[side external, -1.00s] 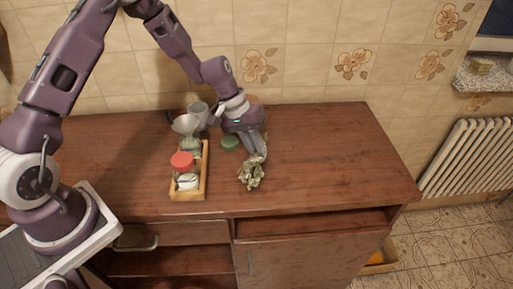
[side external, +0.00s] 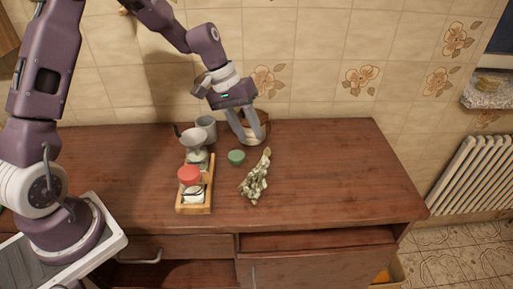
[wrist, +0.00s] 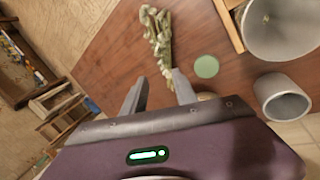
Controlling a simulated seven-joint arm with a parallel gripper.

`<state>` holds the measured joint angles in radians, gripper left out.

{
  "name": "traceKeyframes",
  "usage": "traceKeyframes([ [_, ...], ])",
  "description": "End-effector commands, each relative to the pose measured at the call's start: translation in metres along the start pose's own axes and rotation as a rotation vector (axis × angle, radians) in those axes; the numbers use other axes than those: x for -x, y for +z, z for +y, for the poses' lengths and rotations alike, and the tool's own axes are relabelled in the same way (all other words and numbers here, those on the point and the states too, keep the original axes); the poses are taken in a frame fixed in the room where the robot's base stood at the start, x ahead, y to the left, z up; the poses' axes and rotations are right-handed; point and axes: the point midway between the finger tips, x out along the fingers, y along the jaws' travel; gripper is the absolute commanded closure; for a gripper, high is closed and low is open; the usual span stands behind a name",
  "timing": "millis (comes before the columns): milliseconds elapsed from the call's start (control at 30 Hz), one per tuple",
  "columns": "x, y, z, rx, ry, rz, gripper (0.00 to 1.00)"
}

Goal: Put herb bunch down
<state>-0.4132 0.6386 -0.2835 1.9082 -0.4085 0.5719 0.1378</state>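The herb bunch (side external: 255,180), pale green-grey with a tan stem end, lies on the wooden counter top (side external: 330,170), right of the wooden tray. It also shows in the wrist view (wrist: 157,35), beyond my fingertips. My gripper (side external: 252,142) is above the back of the counter, behind the herb bunch and apart from it. In the wrist view its two fingers (wrist: 158,82) are spread with nothing between them.
A wooden tray (side external: 208,195) holds a red-lidded jar (side external: 190,183) and a funnel-like vessel (side external: 194,140). A grey cup (side external: 206,127), a green lid (side external: 236,157) and a brown round container (side external: 262,120) stand near my gripper. The counter's right side is clear.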

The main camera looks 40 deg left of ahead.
Motion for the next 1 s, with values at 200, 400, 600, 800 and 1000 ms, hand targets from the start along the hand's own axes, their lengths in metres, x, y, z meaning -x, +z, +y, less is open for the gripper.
traceKeyframes([
  [200,0.012,0.000,0.000,0.000,0.000,-0.001,0.66],
  [400,0.042,0.020,0.011,-0.072,-0.046,0.035,0.66],
  [600,0.135,0.119,0.025,-0.288,-0.197,0.172,0.66],
  [800,0.186,0.224,-0.005,-0.429,-0.275,0.333,0.66],
  [1000,0.192,0.262,-0.029,-0.473,-0.283,0.399,0.66],
])
